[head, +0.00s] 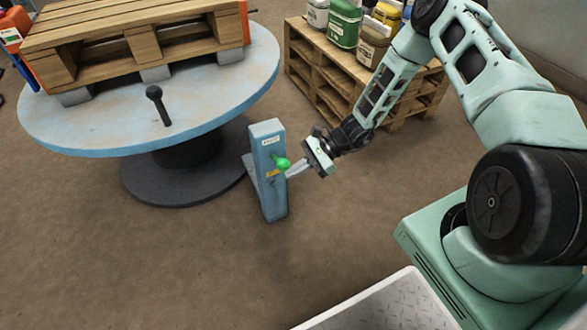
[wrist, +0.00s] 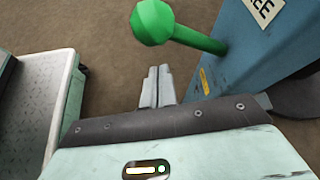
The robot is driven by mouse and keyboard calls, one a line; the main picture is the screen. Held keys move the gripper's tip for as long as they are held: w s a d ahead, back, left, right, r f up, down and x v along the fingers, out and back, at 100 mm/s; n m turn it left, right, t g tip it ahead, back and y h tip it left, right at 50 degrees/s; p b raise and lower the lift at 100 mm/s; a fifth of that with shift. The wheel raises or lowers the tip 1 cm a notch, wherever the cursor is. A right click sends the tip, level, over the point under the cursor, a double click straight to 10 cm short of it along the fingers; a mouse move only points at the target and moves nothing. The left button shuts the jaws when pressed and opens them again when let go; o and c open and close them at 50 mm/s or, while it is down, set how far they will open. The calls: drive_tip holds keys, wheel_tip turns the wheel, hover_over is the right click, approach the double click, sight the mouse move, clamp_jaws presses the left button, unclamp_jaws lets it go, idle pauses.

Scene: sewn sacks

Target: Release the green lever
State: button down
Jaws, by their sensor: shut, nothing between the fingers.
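The green lever (head: 282,163) sticks out from the side of a blue post (head: 268,190) that stands on the floor. In the wrist view its round green knob (wrist: 153,21) and short green shaft (wrist: 200,39) show at the top, with the blue post (wrist: 245,50) at the right. My gripper (head: 291,172) is beside the post, close to the lever. In the wrist view my gripper's fingers (wrist: 157,72) are together and empty, just below the knob. I cannot tell whether they touch the lever.
A round blue turntable (head: 90,135) with a black-knobbed handle (head: 158,105) carries a wooden pallet (head: 130,45) at the left. Another pallet (head: 320,75) with sacks and containers (head: 344,22) stands behind my arm. The brown floor in front of the post is clear.

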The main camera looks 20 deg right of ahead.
drive_tip(key=p+v, duration=0.3)
drive_tip(key=v, duration=0.6)
drive_tip(key=shift+w+d, duration=0.45)
drive_tip(key=shift+d, duration=0.05)
drive_tip(key=shift+f, duration=0.1)
drive_tip(key=s+a+r+n+g+h, duration=0.35)
drive_tip(key=a+r+n, duration=0.3)
drive_tip(key=r, duration=0.25)
drive_tip(key=s+a+r+n+g+h, duration=0.2)
drive_tip(key=s+a+r+n+h, duration=0.15)
drive_tip(key=a+r+n, duration=0.4)
drive_tip(key=s+a+r+n+t+h, duration=0.2)
drive_tip(key=s+r+n, duration=0.35)
drive_tip(key=s, duration=0.35)
drive_tip(key=s+a+r+n+t+h, duration=0.3)
drive_tip(key=s+r+n, duration=0.2)
drive_tip(key=s+r, duration=0.3)
wheel_tip(320, 180, up, 30)
drive_tip(key=s+p, duration=0.1)
drive_tip(key=p, duration=3)
drive_tip(key=shift+s+d, duration=0.25)
drive_tip(key=shift+d, duration=0.05)
